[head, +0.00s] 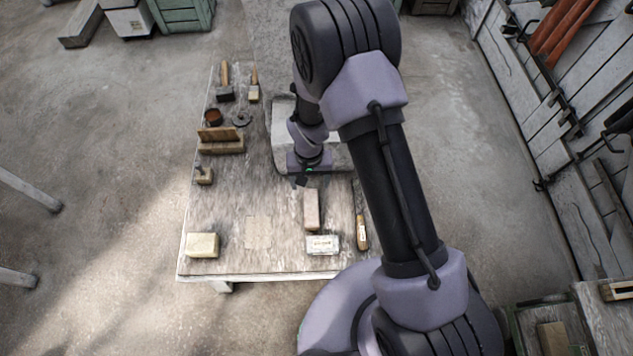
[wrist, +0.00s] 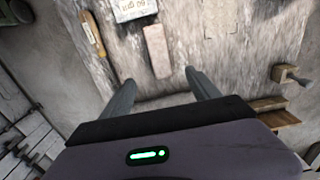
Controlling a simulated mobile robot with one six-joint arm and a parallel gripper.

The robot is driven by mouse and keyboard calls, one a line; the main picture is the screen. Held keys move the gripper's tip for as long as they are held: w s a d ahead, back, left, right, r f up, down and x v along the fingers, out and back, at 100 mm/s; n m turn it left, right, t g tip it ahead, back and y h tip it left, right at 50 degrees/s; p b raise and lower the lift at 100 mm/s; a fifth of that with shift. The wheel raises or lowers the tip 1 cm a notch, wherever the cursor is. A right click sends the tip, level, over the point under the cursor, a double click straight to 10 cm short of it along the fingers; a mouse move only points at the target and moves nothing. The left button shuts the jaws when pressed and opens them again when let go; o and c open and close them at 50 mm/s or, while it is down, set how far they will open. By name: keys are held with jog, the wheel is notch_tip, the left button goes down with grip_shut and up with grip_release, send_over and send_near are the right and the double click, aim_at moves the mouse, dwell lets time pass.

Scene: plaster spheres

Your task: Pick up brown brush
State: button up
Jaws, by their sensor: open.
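A brush with a brown wooden handle and a pale end (head: 254,86) lies near the far end of the wooden table (head: 240,259) in the head view. It looks like the brown brush, though it is small there. I cannot make it out in the wrist view. My gripper (head: 302,182) hangs over the right middle of the table, well nearer than the brush and to its right. In the wrist view my gripper (wrist: 160,82) has its two fingers spread apart with nothing between them. A pinkish-brown block (wrist: 157,51) lies just beyond the fingertips; it also shows in the head view (head: 312,210).
A dark-headed mallet (head: 225,86) lies left of the brush. A round pot (head: 212,117), a dark ring (head: 241,119) and a wooden holder (head: 221,147) are nearer. A yellowish block (head: 202,245), labelled box (head: 322,245) and yellow-handled tool (head: 361,230) lie at the near end.

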jog(key=b, duration=0.4)
send_near(311, 207)
notch_tip(311, 207, down, 6)
jog(key=shift+w+r, duration=0.1)
jog(key=shift+r, duration=0.15)
notch_tip(311, 207, down, 5)
jog(key=shift+f+b, duration=0.15)
jog(key=shift+b, duration=0.8)
jog(key=shift+s, duration=0.2)
jog(key=shift+c, duration=1.1)
grip_shut()
notch_tip(311, 207, up, 10)
jog(key=p, duration=0.3)
jog(key=shift+p, duration=0.3)
jog(key=c, duration=0.7)
grip_release()
jog(key=c, duration=0.4)
